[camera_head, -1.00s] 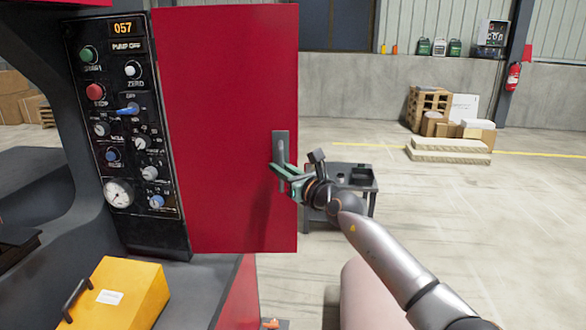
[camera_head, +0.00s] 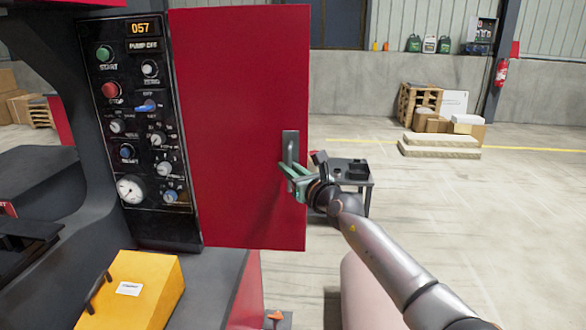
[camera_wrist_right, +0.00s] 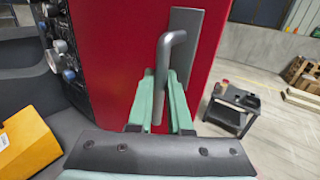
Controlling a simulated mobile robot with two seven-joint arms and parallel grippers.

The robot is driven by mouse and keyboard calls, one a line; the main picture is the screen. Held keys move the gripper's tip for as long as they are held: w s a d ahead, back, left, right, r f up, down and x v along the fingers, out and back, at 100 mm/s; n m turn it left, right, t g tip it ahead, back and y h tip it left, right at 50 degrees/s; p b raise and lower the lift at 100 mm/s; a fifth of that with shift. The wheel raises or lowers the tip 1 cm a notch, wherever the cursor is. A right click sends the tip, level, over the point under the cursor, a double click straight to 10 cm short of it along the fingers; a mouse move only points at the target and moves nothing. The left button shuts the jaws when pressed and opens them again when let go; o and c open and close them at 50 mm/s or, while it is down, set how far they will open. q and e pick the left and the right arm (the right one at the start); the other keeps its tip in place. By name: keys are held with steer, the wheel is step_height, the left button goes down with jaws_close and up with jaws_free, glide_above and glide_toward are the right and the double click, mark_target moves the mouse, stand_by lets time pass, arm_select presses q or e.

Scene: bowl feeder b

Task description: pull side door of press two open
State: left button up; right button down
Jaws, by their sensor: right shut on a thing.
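The side door (camera_head: 240,110) of the press is a flat red panel, standing out to the right of the black control panel (camera_head: 140,110). Its grey bar handle (camera_head: 291,148) sits on a plate near the door's right edge. My right gripper (camera_head: 290,172) is at the lower part of the handle. In the right wrist view the green fingers (camera_wrist_right: 160,100) stand on both sides of the handle bar (camera_wrist_right: 161,85), shut on it. The red door (camera_wrist_right: 120,50) fills the space behind. My left gripper is not in view.
A yellow box (camera_head: 150,285) with a dark handle sits at the lower left on the press ledge. A small grey cart (camera_head: 355,175) stands behind my right gripper. The floor to the right is open, with boxes on pallets (camera_head: 440,135) farther back.

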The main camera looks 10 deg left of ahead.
steer(key=shift+s+a+r, duration=0.1)
steer(key=shift+s+a, duration=0.05)
steer(key=shift+a, duration=0.1)
steer(key=c, duration=0.8)
jaws_free()
steer(key=shift+c, duration=0.2)
steer(key=shift+d, duration=0.1)
steer(key=shift+d+p, duration=0.15)
steer(key=shift+p, duration=0.4)
steer(key=p+v, duration=0.4)
steer(key=v, duration=0.8)
